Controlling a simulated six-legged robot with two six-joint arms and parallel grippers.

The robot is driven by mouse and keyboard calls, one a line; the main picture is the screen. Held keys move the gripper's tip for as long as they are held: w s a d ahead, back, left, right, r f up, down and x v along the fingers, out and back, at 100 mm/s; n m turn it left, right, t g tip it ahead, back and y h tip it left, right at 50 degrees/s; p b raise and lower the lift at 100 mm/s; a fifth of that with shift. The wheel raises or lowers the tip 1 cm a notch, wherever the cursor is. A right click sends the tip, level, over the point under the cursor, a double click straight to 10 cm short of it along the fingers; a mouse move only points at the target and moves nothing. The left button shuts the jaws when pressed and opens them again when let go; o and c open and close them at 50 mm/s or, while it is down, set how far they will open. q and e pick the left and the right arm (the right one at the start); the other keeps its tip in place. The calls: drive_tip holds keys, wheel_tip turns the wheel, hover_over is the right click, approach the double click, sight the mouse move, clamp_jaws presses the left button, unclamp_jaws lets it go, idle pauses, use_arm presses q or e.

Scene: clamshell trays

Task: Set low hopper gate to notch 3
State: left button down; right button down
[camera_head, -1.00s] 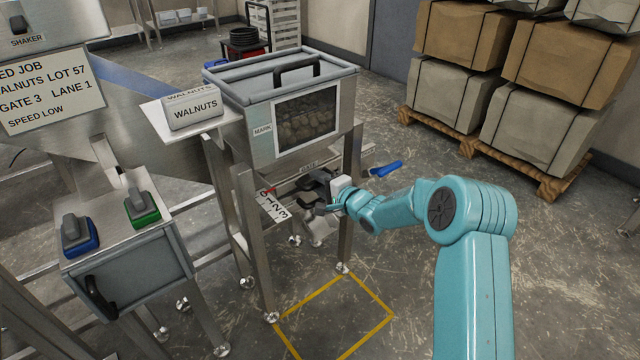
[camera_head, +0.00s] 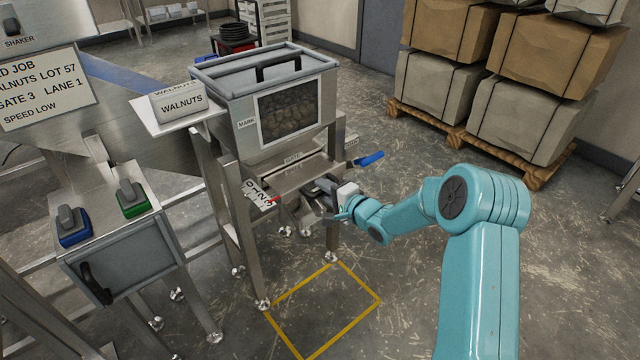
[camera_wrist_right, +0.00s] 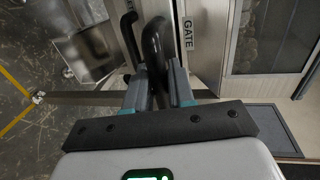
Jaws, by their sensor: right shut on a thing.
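The low hopper (camera_head: 290,115) stands in the middle of the head view, with walnuts behind its window. Its steel gate plate (camera_head: 305,172), labelled GATE, sticks out below the body toward my right arm. A white notch scale (camera_head: 257,194) with figures up to 3 lies at the plate's left. A small red pointer (camera_head: 272,200) shows beside the 3 end; its exact alignment is too small to tell. My right gripper (camera_head: 328,192) is shut on the black gate handle, which shows between its fingers in the wrist view (camera_wrist_right: 155,42). My left gripper is out of view.
A job sign (camera_head: 45,92) at left reads GATE 3. A grey control box (camera_head: 130,245) with blue and green switches stands front left. A blue lever (camera_head: 368,159) juts out right of the hopper. Stacked boxes on pallets (camera_head: 480,145) stand back right. The floor inside the yellow outline (camera_head: 322,305) is clear.

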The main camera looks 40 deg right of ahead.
drive_tip(key=shift+s+d+f, duration=0.1)
drive_tip(key=shift+s+f, duration=0.1)
drive_tip(key=shift+s+r, duration=0.2)
drive_tip(key=c, duration=1.1)
unclamp_jaws()
drive_tip(key=shift+w+f, duration=0.15)
drive_tip(key=shift+w, duration=0.1)
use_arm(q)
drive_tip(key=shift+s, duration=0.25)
use_arm(e)
drive_tip(key=shift+s, duration=0.1)
use_arm(q)
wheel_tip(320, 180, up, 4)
drive_tip(key=p, duration=0.4)
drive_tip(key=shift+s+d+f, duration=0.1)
use_arm(e)
drive_tip(key=v, duration=1.6)
drive_tip(key=shift+r, duration=0.2)
